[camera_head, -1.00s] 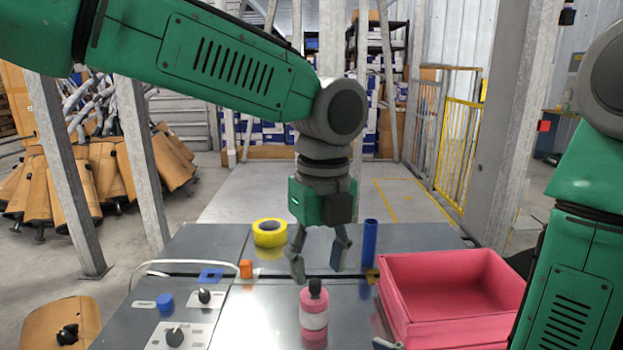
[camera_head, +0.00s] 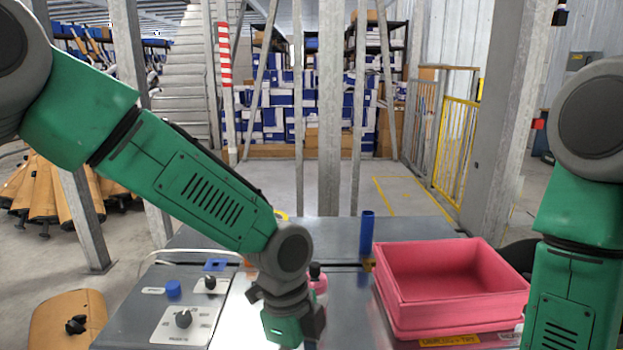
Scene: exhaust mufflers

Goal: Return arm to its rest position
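My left arm comes in from the left and reaches down over the front middle of the table (camera_head: 330,236). Its wrist is low, near the table's front edge, and the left gripper's fingers are below the bottom of the picture. The pink bottle (camera_head: 319,283) stands just behind that wrist and is mostly hidden by it. My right arm hangs at the right edge of the picture, and its gripper is out of view.
A pink bin (camera_head: 450,317), empty as far as I see, stands on the table's right. A blue cylinder (camera_head: 367,234) stands behind the wrist. A panel with knobs (camera_head: 183,319) is at the left. Yellow tape (camera_head: 282,215) is mostly hidden behind my arm.

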